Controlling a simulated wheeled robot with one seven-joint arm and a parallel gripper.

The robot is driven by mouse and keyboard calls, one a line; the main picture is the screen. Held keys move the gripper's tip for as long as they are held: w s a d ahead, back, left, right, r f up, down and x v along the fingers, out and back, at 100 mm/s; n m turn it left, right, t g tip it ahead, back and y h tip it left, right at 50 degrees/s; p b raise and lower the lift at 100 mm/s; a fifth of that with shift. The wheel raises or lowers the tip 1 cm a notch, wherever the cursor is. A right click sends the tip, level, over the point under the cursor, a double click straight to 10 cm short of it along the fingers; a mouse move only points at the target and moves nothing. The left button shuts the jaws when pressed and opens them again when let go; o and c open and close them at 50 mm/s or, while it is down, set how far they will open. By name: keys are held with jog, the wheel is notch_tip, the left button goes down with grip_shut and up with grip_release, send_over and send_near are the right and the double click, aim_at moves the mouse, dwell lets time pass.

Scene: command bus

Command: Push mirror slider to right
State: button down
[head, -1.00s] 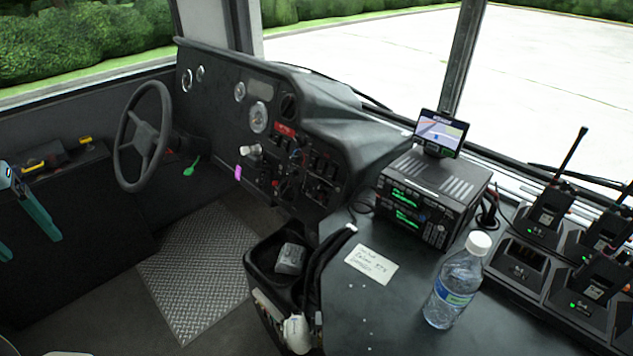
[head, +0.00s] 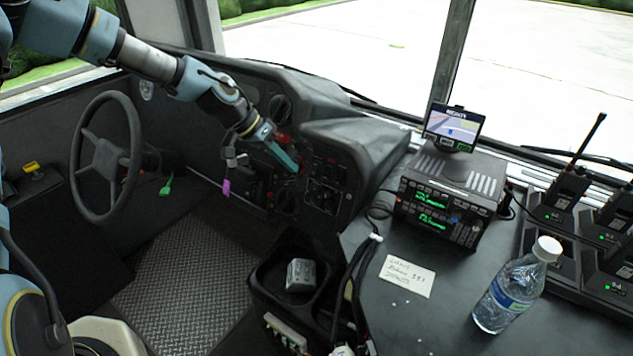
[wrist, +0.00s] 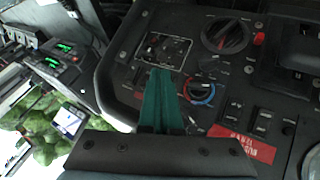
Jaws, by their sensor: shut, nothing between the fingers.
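The dark dashboard panel (head: 338,172) right of the steering wheel holds knobs, rocker switches and a small white-outlined control block (head: 325,187). That block also shows in the wrist view (wrist: 165,50), with small controls inside; I cannot tell for sure which one is the mirror slider. My gripper (head: 294,167) has green fingers, shut and empty, and reaches the panel from the upper left. In the wrist view the shut fingers (wrist: 160,75) lie over the panel, their tips at the edge of the outlined block and hiding part of it. I cannot tell whether they touch the panel.
A knob with a red and blue ring (wrist: 200,90) is beside the fingers. A large round knob (wrist: 226,36) and a red label (wrist: 242,144) are nearby. The steering wheel (head: 104,150) stands left; a radio box (head: 450,195) and bottle (head: 515,285) stand right.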

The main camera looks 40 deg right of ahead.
aim_at(328, 195)
jog(key=p+x, duration=0.3)
jog(key=x, duration=0.7)
jog(key=shift+d, duration=0.25)
jog(key=shift+s, duration=0.1)
jog(key=s, duration=0.1)
jog(key=s+b, duration=0.1)
jog(key=shift+s+d, duration=0.25)
jog(key=shift+d, duration=0.1)
jog(key=shift+r, duration=0.15)
